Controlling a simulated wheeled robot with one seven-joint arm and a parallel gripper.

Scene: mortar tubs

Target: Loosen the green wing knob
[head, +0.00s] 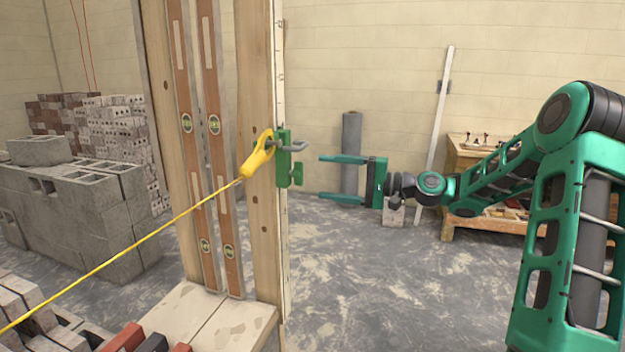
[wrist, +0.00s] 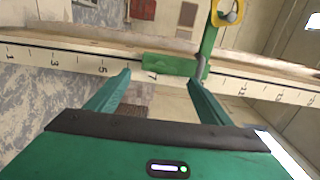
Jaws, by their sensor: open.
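The green wing knob (head: 297,178) sticks out to the right from the lower part of a green clamp bracket (head: 283,158) on the edge of a wooden post. My gripper (head: 320,177) is right of the knob at about its height, with its fingers pointing at it. The gripper is open and empty, and a gap separates its tips from the knob. In the wrist view, the green piece that looks like the knob (wrist: 168,65) lies beyond and between the spread fingertips (wrist: 159,79). The knob's far side is hidden.
The post (head: 258,220) carries a number scale. A wooden bench stands behind my arm.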

